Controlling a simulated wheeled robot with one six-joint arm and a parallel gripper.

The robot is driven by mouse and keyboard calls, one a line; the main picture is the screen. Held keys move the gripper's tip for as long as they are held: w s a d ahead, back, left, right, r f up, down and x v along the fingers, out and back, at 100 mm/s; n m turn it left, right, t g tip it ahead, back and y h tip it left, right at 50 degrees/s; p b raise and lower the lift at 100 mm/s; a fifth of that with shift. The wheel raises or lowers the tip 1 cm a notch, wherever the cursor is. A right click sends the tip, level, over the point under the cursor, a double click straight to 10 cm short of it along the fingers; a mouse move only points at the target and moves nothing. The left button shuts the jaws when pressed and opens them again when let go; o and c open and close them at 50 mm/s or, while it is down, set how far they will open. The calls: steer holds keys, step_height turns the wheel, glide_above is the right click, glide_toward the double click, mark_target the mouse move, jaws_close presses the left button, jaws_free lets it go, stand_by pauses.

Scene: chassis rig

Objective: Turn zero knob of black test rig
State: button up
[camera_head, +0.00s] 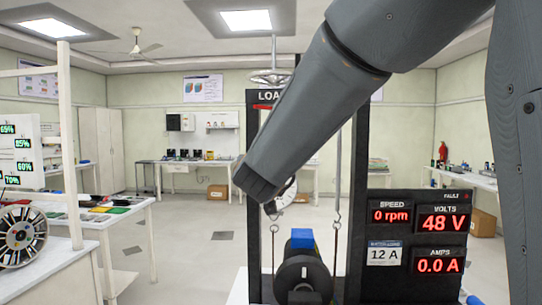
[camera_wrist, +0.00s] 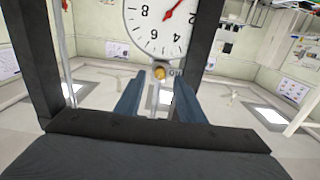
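The black test rig (camera_head: 356,190) stands ahead, its top label "LOA..." partly covered by my arm. Its round white dial (camera_wrist: 160,25) shows inverted in the wrist view, with a red pointer; in the head view only a sliver of the dial (camera_head: 287,195) shows past my arm. A small gold knob (camera_wrist: 160,72) sits at the dial's rim, beside partly visible lettering. My gripper (camera_wrist: 159,78) is open, with one blue-grey finger on each side of the knob in the picture. I cannot tell whether the fingers touch it.
The rig's panel (camera_head: 418,240) reads 0 rpm, 48 V and 0.0 A. Below the dial are hanging rods, a blue block (camera_head: 302,238) and a dark wheel (camera_head: 303,280). A white bench (camera_head: 105,222) stands left, with a spoked wheel (camera_head: 20,236) nearer. Open floor lies between.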

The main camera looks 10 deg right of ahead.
steer(key=x, duration=0.3)
steer(key=shift+p, duration=0.3)
jaws_close()
steer(key=shift+m+b, duration=0.35)
steer(key=shift+m, duration=0.05)
jaws_free()
steer(key=b+v, duration=0.2)
steer(key=v, duration=0.5)
steer(key=shift+s, duration=0.4)
